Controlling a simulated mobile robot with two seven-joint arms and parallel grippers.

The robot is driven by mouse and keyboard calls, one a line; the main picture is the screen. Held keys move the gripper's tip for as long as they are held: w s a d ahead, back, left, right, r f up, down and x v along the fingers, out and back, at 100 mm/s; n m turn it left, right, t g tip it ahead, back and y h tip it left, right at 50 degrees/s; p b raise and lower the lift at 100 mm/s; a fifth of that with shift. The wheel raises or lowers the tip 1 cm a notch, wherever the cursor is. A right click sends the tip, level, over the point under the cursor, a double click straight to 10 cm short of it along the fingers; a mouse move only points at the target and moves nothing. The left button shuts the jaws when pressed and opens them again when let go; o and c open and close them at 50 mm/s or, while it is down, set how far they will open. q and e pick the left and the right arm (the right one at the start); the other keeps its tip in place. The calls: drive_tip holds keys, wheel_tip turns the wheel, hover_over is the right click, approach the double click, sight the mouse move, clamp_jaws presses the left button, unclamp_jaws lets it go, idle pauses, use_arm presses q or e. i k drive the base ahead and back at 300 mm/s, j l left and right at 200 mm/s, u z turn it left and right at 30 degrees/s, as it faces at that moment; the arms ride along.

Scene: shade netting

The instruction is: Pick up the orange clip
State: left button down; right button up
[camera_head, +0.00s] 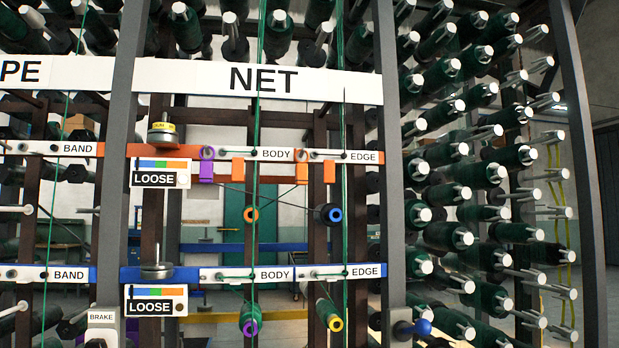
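Several orange clip-like pieces hang on the upper orange rail (360,170), below the BODY and EDGE labels. One orange piece (238,169) is under the left part of BODY, and another orange piece (302,168) is between BODY and EDGE. A third orange piece (329,172) is just right of that, below EDGE. A purple piece (206,170) hangs to their left. I cannot tell which one the task means. Neither of my grippers is in view.
A blue lower rail (215,273) crosses the frame. Dark uprights, including a grey post (392,150), stand around the net section. Spools (459,240) with pale ends fill the right side. A brake box (102,326) and a blue knob (423,327) are at the bottom.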

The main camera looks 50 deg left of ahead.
sight(300, 168)
drive_tip(key=k+u, duration=0.15)
drive_tip(key=u, duration=1.5)
